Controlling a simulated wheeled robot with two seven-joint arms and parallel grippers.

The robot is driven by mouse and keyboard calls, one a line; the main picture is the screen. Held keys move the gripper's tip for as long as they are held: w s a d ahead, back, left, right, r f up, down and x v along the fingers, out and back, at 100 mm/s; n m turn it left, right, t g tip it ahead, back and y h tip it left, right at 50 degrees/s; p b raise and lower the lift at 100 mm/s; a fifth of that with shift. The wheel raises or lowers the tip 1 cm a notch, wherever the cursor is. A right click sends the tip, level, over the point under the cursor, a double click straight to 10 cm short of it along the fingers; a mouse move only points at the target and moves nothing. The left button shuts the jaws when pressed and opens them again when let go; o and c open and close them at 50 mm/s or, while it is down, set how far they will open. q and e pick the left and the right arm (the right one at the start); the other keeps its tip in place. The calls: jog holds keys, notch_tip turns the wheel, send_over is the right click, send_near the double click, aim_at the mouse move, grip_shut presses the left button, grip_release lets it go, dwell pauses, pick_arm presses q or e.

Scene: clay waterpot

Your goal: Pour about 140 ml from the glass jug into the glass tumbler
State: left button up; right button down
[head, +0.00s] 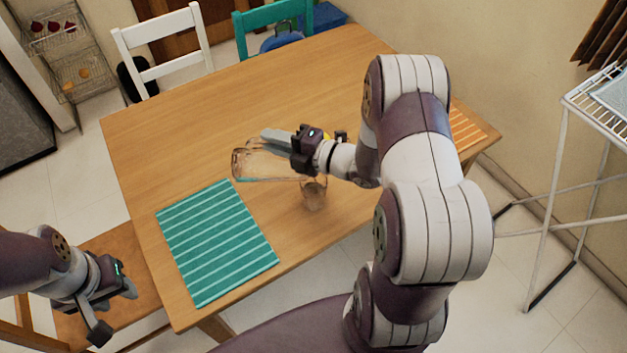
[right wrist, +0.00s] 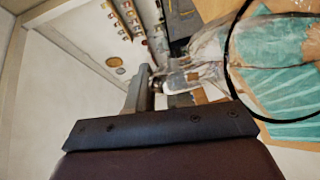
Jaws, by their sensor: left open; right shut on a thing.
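The clear glass jug (head: 262,168) is above the wooden table in the head view, tipped nearly level. My right gripper (head: 290,140) is shut on it, and the gripper covers part of it. Clear glass also shows in the right wrist view (right wrist: 210,45). The glass tumbler (head: 314,194) stands on the table just below the jug's right end. I cannot tell whether the two touch, or how much liquid is in either. My left gripper (head: 114,311) is open and empty, off the table's near left side.
A green striped mat (head: 215,240) lies on the wooden table (head: 180,120) left of the tumbler. An orange slatted mat (head: 470,130) lies at the right end. White (head: 165,45) and teal chairs stand behind. The table's far left is clear.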

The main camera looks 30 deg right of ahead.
aim_at(250, 152)
jog(key=shift+w+a+r+p, duration=0.15)
jog(key=shift+a+r+p, duration=0.2)
jog(key=shift+p, duration=0.35)
jog(key=shift+n+g+h, duration=0.4)
jog(key=shift+g+h, duration=0.3)
jog(key=shift+g, duration=0.2)
jog(key=w+a+p, duration=0.1)
jog(key=w+a+f+p, duration=0.1)
jog(key=a, duration=0.1)
jog(key=shift+a+f, duration=0.15)
jog(key=shift+f, duration=0.05)
jog(key=shift+w+a+f+h+b, duration=0.15)
jog(key=shift+f+h+b, duration=0.15)
jog(key=shift+f, duration=0.2)
jog(key=shift+w+a+f+h+b, duration=0.1)
jog(key=shift+w+f+h+b, duration=0.15)
jog(key=shift+f, duration=0.2)
jog(key=shift+w+a+f+g+h, duration=0.15)
jog(key=shift+a+f+g+h, duration=0.1)
jog(key=shift+a+f+g, duration=0.2)
jog(key=shift+d+f+g, duration=0.1)
jog(key=shift+f+g, duration=0.1)
jog(key=shift+g, duration=0.05)
